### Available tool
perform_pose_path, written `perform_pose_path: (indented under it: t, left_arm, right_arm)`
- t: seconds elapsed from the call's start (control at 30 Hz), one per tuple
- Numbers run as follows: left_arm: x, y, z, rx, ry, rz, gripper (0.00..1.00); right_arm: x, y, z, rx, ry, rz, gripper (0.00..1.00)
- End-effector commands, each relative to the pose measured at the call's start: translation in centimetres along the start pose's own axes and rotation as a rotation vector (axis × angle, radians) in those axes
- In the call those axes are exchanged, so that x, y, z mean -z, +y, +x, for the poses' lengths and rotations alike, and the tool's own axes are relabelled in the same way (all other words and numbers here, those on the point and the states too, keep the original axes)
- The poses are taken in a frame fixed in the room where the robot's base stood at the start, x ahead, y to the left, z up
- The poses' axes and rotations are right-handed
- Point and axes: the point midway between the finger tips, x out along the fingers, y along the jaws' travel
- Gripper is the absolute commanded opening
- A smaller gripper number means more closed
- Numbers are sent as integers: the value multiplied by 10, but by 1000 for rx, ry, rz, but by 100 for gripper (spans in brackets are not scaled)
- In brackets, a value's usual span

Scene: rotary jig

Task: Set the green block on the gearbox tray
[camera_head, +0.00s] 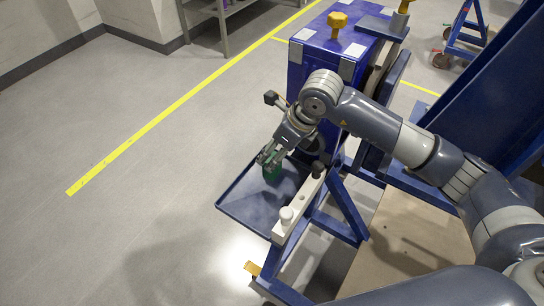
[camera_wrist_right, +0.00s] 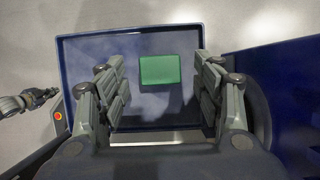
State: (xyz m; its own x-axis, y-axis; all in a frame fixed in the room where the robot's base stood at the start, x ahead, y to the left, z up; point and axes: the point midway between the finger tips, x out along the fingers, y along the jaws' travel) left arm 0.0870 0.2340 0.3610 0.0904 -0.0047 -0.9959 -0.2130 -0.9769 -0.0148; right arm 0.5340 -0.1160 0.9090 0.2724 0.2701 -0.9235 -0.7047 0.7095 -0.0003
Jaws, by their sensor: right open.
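The green block (camera_head: 272,173) is in the blue gearbox tray (camera_head: 240,206), toward the tray's back right side. In the right wrist view the green block (camera_wrist_right: 160,70) lies flat against the tray floor, with the tray's rim (camera_wrist_right: 128,37) around it. My right gripper (camera_head: 266,158) is right above the block. In the wrist view its two fingers stand apart on the left and right of the block, with clear gaps on both sides. Its fingers partly hide the block in the head view.
A blue gearbox housing (camera_head: 321,62) with a yellow knob (camera_head: 338,20) stands behind the tray. A white bar with a round knob (camera_head: 286,214) runs along the tray's right side. Open grey floor (camera_head: 130,220) lies to the left.

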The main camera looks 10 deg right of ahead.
Motion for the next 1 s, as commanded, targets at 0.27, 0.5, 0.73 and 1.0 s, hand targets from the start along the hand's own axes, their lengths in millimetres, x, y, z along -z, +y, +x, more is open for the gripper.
perform_pose_path:
  t: [0.27, 0.5, 0.73, 1.0]
  left_arm:
    - [-1, 0, 13, 0, 0, 0, 0]
    - [-1, 0, 15, 1, 0, 0, 0]
    - [-1, -1, 15, 1, 1, 0, 0]
    - [-1, -1, 15, 1, 1, 0, 0]
  right_arm:
    - [0, 0, -57, 3, -3, -3, 61]
    - [1, 0, -79, 1, 1, 0, 61]
    - [0, 0, -81, 0, 1, 0, 61]
    - [0, 0, -80, 0, 1, 0, 61]
